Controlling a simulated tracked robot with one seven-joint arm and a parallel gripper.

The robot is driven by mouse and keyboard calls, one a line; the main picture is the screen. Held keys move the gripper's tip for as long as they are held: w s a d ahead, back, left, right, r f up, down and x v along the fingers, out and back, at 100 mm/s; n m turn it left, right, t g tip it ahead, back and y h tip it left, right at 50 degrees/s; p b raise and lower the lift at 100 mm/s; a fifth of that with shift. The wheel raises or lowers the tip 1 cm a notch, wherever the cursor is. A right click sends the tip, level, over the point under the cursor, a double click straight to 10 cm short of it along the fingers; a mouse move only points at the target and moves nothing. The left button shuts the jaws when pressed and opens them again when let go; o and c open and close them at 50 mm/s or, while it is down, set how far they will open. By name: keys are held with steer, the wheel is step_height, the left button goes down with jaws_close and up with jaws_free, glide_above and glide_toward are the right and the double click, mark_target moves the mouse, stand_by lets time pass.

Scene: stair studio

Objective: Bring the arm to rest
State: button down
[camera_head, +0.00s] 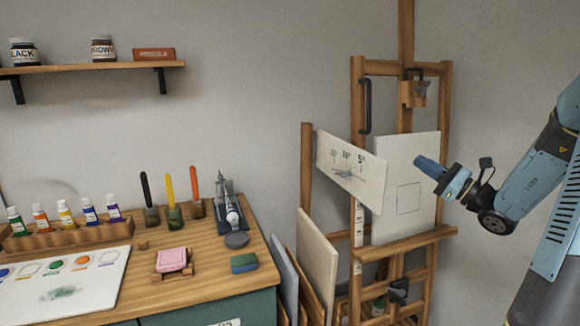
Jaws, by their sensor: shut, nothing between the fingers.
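My arm (535,170) comes in from the right edge of the head view. My gripper (427,168) is at its left end, raised in the air and pointing left. It is shut and empty. It shows in front of the right part of a white canvas (405,205) with a small drawn square, which stands on a wooden easel (357,100). I cannot tell how far the gripper is from the canvas.
A wooden table (200,268) at the left holds paint tubes (64,214), a pink sponge (171,260) and brushes in jars (172,212). A wall shelf (95,67) holds jars. Canvases (317,255) lean between table and easel.

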steer(key=s+a+f+n+g+h, duration=0.2)
steer(key=s+a+n+g, duration=0.45)
steer(key=a, duration=0.35)
steer(key=s+a+f+n+g+h, duration=0.2)
steer(key=s+a+n+g+h, duration=0.1)
steer(key=s+a+n+g, duration=0.45)
steer(key=s+d+r+n+t+h, duration=0.2)
steer(key=s+n+h, duration=0.2)
steer(key=s, duration=0.3)
steer(key=s+d+r+n+t+h, duration=0.2)
steer(key=s+d+n+h, duration=0.1)
steer(key=s+n+h, duration=0.2)
steer(key=shift+s+d+h, duration=0.2)
steer(key=shift+s+h, duration=0.7)
steer(key=shift+s, duration=0.1)
